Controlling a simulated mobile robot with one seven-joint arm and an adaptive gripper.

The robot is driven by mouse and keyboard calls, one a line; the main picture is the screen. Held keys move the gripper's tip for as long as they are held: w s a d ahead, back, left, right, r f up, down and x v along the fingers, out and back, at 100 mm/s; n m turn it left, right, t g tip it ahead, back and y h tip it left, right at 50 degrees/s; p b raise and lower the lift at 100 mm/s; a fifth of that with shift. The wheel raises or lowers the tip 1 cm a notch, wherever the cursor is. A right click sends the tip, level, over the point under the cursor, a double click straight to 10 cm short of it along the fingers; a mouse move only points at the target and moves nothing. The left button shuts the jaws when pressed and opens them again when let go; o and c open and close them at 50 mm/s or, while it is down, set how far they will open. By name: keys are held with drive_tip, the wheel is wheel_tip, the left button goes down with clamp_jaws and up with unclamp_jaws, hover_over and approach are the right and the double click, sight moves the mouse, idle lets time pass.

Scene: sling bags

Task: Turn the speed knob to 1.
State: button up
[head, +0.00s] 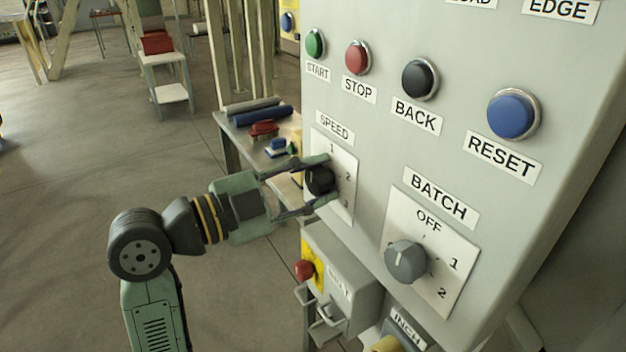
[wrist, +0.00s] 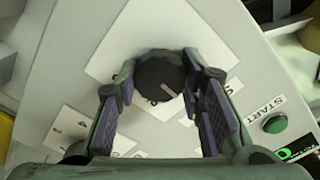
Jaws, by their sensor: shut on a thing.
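The speed knob (head: 319,181) is a round dark knob on a white plate marked 1, 2 and 3, under the SPEED label (head: 334,128). My gripper (head: 328,178) has one finger above the knob and one below it, and is shut on it. In the wrist view the dark knob (wrist: 158,72) sits between the two fingers, its pale pointer line slanting to the lower right. The fingers hide part of the plate, and I cannot tell which number the line points at.
The START button (head: 315,43), STOP button (head: 358,58), BACK button (head: 420,79) and RESET button (head: 512,114) are above on the grey panel. The grey BATCH knob (head: 405,262) is at lower right. A bench (head: 228,136) with tools stands behind.

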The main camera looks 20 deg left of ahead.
drive_tip(key=shift+n, duration=0.5)
drive_tip(key=o, duration=1.2)
drive_tip(key=shift+c, duration=0.2)
drive_tip(key=v, duration=1.2)
drive_tip(key=shift+r, duration=0.1)
